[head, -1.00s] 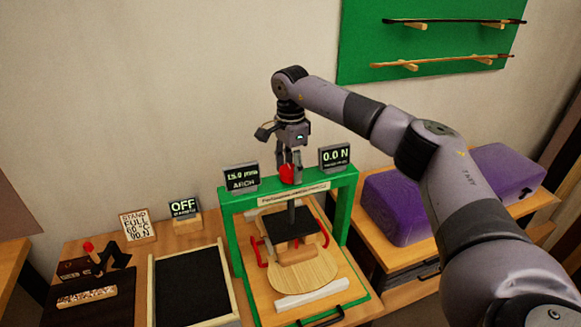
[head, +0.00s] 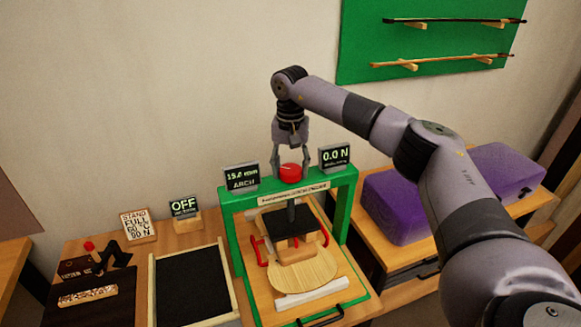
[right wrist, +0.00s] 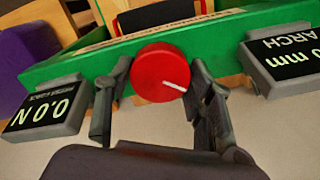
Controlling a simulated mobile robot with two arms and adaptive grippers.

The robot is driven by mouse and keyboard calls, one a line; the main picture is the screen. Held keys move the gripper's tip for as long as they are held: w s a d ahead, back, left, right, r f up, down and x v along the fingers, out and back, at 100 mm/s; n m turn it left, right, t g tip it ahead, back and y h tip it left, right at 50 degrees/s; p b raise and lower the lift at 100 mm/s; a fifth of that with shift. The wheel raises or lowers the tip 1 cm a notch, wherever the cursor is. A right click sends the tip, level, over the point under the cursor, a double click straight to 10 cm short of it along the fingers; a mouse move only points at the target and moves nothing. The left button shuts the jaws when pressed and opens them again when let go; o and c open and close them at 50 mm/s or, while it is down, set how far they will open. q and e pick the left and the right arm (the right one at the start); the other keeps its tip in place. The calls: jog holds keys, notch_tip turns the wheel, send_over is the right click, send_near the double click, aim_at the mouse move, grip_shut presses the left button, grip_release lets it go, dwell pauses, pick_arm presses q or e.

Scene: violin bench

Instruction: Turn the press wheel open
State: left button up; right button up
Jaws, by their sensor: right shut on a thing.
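The press wheel is a red round knob (head: 290,170) with a white mark, on top of the green press frame (head: 343,208). In the right wrist view the wheel (right wrist: 160,72) sits between the two fingers of my right gripper (right wrist: 161,95). My right gripper (head: 291,168) comes down from above and is shut on the wheel. Below the crossbar, a dark press plate (head: 289,217) hangs above a wooden block and a pale violin plate (head: 312,272). Red clamps stand beside the block. My left gripper is not in view.
Two displays flank the wheel: one reads about 15.0 mm ARCH (head: 242,177), the other 0.0 N (head: 335,156). A black-lined tray (head: 150,300) and an OFF display (head: 184,206) are left. Purple cases (head: 395,207) lie right.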

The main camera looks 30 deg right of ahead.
jog(key=n, duration=0.4)
jog(key=shift+w+r, duration=0.1)
jog(key=shift+r, duration=0.1)
jog(key=shift+n, duration=1.8)
jog(key=o, duration=1.2)
jog(key=shift+f, duration=0.15)
jog(key=shift+c, duration=0.2)
